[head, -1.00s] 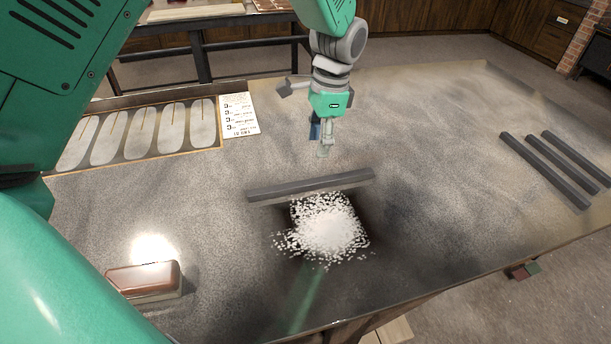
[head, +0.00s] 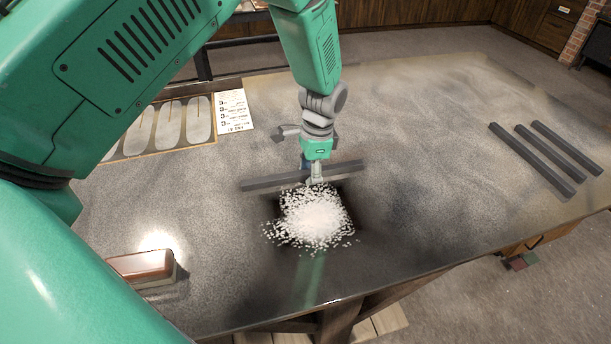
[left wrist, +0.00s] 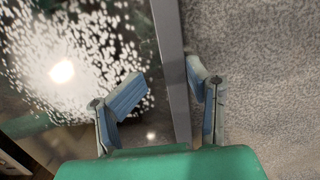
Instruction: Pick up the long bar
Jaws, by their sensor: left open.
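The long dark grey bar (head: 265,183) lies on the table along the far side of a pile of white bits. My left gripper (head: 315,180) is at the middle of the bar in the head view and hides part of it. In the left wrist view the bar (left wrist: 172,60) runs between the two blue-padded fingers of my open left gripper (left wrist: 168,80). The bar is closer to the right finger, and a gap shows on the left. I cannot tell whether a finger touches it. My right gripper is not in view.
The white pile (head: 314,218) lies over a dark patch just in front of the bar. Three dark bars (head: 545,160) lie at the right. A red-brown block (head: 142,268) sits front left. A panel with pale ovals (head: 170,128) and a printed sheet (head: 234,110) lie back left.

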